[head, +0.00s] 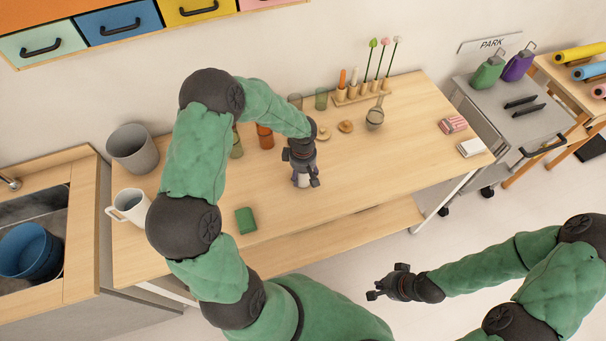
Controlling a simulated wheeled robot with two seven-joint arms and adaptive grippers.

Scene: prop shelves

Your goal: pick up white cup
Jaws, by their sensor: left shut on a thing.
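My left gripper (303,182) reaches down over the middle of the wooden table (360,190). It is shut on a small pale thing that looks like the white cup (300,180), mostly hidden between the fingers. I cannot tell whether it touches the tabletop. A larger white mug-like jug with a handle (130,206) stands at the table's left end, apart from my gripper. My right gripper (384,284) is open and empty, in front of the table over the floor.
A green sponge (245,220) lies left of my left gripper. Behind it are green and orange glasses (265,137), round wooden coasters (345,127) and a wooden rack (362,94). A grey bin (132,149) stands at the left back. The table's front right is clear.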

